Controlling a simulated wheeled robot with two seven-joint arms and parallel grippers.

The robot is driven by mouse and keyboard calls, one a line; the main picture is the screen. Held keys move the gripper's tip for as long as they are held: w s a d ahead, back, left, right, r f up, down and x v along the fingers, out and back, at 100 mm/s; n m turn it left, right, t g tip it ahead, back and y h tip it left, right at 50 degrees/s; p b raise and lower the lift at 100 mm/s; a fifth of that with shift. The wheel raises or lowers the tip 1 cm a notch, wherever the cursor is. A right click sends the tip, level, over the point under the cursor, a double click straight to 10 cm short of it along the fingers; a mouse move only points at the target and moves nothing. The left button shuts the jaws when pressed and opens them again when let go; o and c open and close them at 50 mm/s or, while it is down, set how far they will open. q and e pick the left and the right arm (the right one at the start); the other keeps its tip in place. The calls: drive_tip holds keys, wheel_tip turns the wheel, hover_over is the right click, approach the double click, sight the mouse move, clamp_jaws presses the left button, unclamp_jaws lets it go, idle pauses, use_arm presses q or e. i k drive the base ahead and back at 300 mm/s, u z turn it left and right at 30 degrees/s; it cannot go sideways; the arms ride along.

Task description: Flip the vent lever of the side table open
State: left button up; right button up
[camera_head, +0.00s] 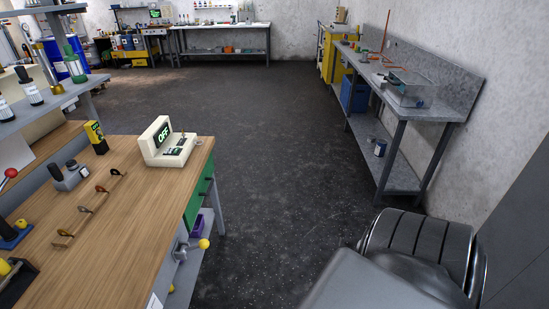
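A wooden-topped table (133,240) fills the left side of the head view. At its right side, below the top, a metal fitting (181,251) carries a short handle with a yellow ball (203,244). A lever with a red ball end (11,173) stands at the left edge, partly cut off. I cannot tell for sure which of these is the vent lever, or whether either is open. Neither of my grippers is in view.
A cream box with a screen reading OFF (163,143) stands on the table's far right corner. A yellow-black package (96,137) is beside it. A grey metal bench (440,109) runs along the right wall. The dark floor (270,165) between is clear.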

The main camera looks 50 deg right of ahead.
sight(204, 242)
drive_tip(key=z, duration=0.4)
drive_tip(key=k, duration=1.35)
drive_tip(key=u, duration=0.1)
drive_tip(key=i, duration=0.5)
drive_tip(key=z, duration=1.1)
drive_tip(key=i, duration=0.7)
drive_tip(key=z, duration=0.4)
